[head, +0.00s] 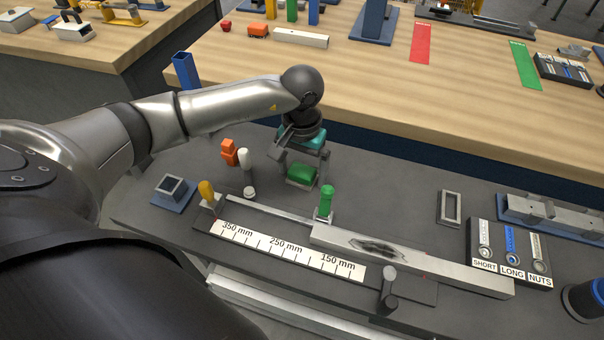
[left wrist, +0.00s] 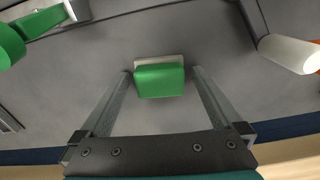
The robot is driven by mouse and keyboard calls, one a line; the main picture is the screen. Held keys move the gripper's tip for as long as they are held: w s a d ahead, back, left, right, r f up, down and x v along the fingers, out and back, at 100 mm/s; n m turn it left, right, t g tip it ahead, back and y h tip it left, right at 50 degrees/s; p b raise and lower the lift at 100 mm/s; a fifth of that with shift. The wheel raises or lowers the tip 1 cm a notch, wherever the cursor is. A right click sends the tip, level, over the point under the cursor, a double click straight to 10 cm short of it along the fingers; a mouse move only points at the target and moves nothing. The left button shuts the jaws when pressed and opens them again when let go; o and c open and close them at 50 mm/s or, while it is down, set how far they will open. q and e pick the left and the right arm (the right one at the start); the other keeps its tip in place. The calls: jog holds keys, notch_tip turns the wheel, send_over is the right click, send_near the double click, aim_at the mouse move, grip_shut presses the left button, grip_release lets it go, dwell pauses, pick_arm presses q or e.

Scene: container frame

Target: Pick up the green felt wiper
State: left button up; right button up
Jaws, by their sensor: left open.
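The green felt wiper (head: 301,175) is a small green block with a pale strip along one edge. It lies on the dark bench top, just below my left gripper (head: 301,182). In the left wrist view the wiper (left wrist: 160,80) sits between the two open fingers of the left gripper (left wrist: 162,85), with a gap on both sides. The fingers do not touch it. I cannot tell how far the fingertips are above the bench. My right gripper is not in view.
A green-handled clamp (head: 326,200) stands close in front of the wiper, beside a metal bar (head: 400,258). A white-topped post (head: 246,165) and an orange piece (head: 229,152) stand to the left. Bare bench (head: 385,190) lies to the right.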

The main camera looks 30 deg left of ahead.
aim_at(302, 170)
pick_arm(q)
jog(key=shift+c, duration=0.2)
jog(key=c, duration=1.3)
jog(key=shift+o, duration=0.2)
jog(key=shift+r, duration=0.1)
notch_tip(302, 170, up, 20)
jog(key=p, duration=0.2)
